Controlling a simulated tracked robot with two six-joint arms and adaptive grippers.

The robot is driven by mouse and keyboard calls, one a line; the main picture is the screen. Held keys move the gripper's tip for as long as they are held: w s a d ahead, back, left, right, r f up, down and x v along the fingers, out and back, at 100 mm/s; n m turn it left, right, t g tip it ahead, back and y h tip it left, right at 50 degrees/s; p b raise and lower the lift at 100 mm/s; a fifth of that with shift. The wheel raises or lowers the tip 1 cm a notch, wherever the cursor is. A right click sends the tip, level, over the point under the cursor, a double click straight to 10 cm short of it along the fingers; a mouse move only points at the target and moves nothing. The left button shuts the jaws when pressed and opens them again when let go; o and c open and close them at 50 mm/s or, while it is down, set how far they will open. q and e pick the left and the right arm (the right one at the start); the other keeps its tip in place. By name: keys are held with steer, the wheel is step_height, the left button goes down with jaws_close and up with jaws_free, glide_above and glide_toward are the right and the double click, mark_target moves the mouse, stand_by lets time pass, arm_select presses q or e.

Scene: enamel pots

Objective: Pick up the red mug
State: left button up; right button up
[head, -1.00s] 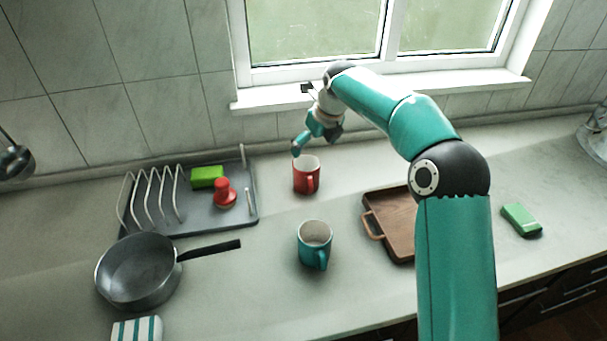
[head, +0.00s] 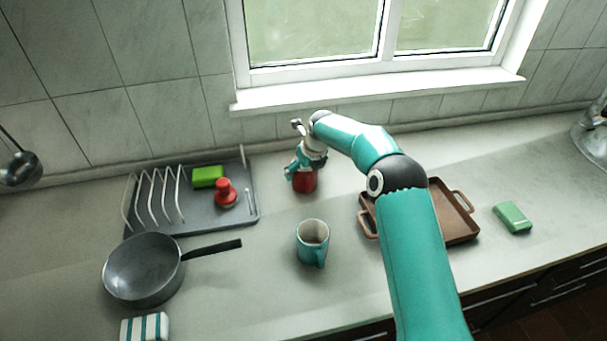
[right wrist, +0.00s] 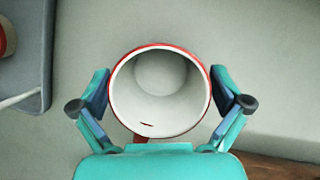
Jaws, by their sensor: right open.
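The red mug (head: 305,183) stands upright on the counter near the back, right of the dish rack, and is mostly covered by my gripper in the head view. In the right wrist view the mug (right wrist: 160,92) is seen from above, with a white inside and a red rim. My right gripper (head: 303,176) is directly over it. In the right wrist view the open fingers of this gripper (right wrist: 160,104) stand on either side of the mug, with small gaps to its wall. The mug's handle is mostly hidden at the gripper's palm. My left gripper is not in view.
A teal mug (head: 312,242) stands in front of the red one. A dark pan (head: 145,270) and a grey dish rack (head: 190,218) are on the left. A brown tray (head: 462,225) lies partly behind my right arm. A green sponge (head: 513,218) is farther right.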

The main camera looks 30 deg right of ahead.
steer(key=shift+w+f, duration=0.15)
steer(key=shift+f, duration=0.3)
steer(key=c, duration=1.3)
steer(key=shift+r, duration=0.15)
